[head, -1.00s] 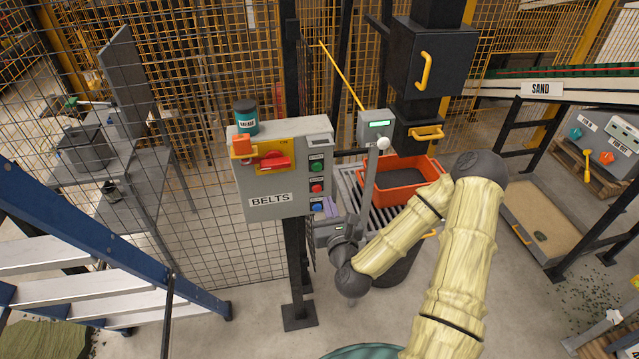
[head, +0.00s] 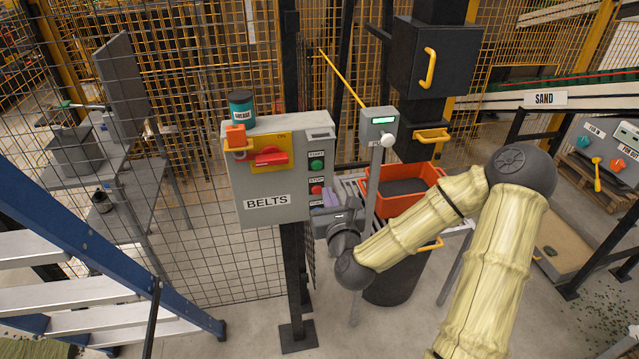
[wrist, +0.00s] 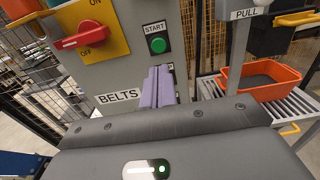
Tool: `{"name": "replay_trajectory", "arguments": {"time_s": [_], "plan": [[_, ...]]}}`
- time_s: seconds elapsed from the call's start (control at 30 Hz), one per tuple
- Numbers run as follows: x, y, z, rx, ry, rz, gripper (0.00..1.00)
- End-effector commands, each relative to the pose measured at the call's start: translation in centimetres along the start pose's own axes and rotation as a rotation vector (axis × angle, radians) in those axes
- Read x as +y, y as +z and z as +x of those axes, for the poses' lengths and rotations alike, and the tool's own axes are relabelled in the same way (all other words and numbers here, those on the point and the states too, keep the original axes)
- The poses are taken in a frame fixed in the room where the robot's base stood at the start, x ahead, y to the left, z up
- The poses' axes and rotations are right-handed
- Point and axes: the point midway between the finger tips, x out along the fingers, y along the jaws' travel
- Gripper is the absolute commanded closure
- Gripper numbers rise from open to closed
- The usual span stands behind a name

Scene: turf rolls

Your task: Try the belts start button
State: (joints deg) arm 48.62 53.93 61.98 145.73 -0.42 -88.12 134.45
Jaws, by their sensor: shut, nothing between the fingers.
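The grey BELTS control box (head: 286,196) stands on a dark post. Its green START button (head: 316,165) is uppermost in a column, with a red STOP button (head: 317,190) below it. In the wrist view the START button (wrist: 158,45) shows unobstructed, just above the purple fingertips. My gripper (head: 324,199) is in front of the box's lower right, below the START button. Its fingers are together and empty in the wrist view (wrist: 158,82), apart from START and hiding the lower buttons there. A red rotary switch (head: 270,157) sits on a yellow plate marked ON and OFF.
A grease tin (head: 241,108) and an orange item (head: 236,139) are at the box's top left. A slim post with a PULL knob (head: 388,141) stands close right of my gripper. An orange crate (head: 402,192) lies behind. A blue ladder (head: 100,245) stands at left.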

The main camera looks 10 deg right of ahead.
Motion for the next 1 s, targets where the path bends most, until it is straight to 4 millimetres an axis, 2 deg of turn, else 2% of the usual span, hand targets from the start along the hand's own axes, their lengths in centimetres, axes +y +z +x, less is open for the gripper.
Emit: {"name": "replay_trajectory", "arguments": {"time_s": [0.3,0.5,0.67,1.0], "plan": [[0.3,0.2,5.5,-0.001,0.005,0.001,1.0],[0.3,0.2,8.2,0.0,0.005,0.001,1.0],[0.2,0.1,9.0,0.0,0.002,0.001,1.0],[0.1,0.0,9.2,0.0,0.001,0.001,1.0]]}}
